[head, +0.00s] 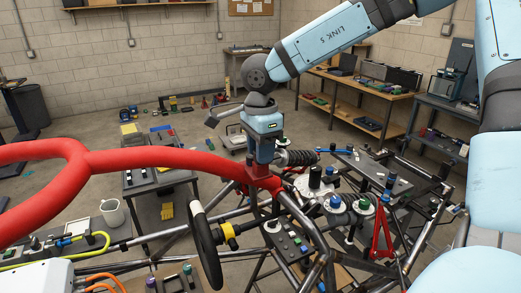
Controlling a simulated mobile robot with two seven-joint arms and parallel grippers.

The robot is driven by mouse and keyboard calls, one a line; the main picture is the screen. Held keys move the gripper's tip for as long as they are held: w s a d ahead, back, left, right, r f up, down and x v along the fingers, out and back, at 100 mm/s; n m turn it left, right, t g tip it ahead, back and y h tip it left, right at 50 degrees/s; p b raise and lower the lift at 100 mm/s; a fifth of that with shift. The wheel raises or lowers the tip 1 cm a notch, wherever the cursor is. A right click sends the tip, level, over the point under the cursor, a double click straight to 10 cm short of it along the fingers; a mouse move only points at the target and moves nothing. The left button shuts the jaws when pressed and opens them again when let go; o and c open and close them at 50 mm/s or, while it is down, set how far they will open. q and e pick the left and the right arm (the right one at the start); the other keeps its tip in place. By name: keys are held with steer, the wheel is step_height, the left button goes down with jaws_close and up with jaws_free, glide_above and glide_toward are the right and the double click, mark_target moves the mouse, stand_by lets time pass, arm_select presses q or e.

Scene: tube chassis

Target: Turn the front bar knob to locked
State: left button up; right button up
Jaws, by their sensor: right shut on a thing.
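A thick red bar (170,157) runs in from the left to a red joint on the tube chassis (320,243). My right gripper (263,170) reaches down onto this joint from above, its fingers pointing downward. It is shut on a small part at the joint, which I take to be the front bar knob. The fingers and the red tube hide the knob, so its setting cannot be read. My left gripper is out of view.
A black spring damper (297,158) and several round knobs on white discs, one blue-topped (335,201), lie to the right. A wooden bench (365,106) stands at the back right.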

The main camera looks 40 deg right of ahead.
steer(key=n+b, duration=0.3)
steer(key=shift+f, duration=0.25)
steer(key=n+b, duration=0.2)
steer(key=shift+n, duration=0.3)
steer(key=n+b, duration=0.1)
steer(key=n, duration=0.1)
steer(key=shift+r+n, duration=0.1)
steer(key=shift+n, duration=0.3)
steer(key=n+b, duration=0.2)
steer(key=n, duration=0.2)
steer(key=shift+r+n, duration=0.1)
steer(key=shift+n, duration=2.5)
steer(key=o, duration=0.9)
steer(key=shift+o, duration=0.2)
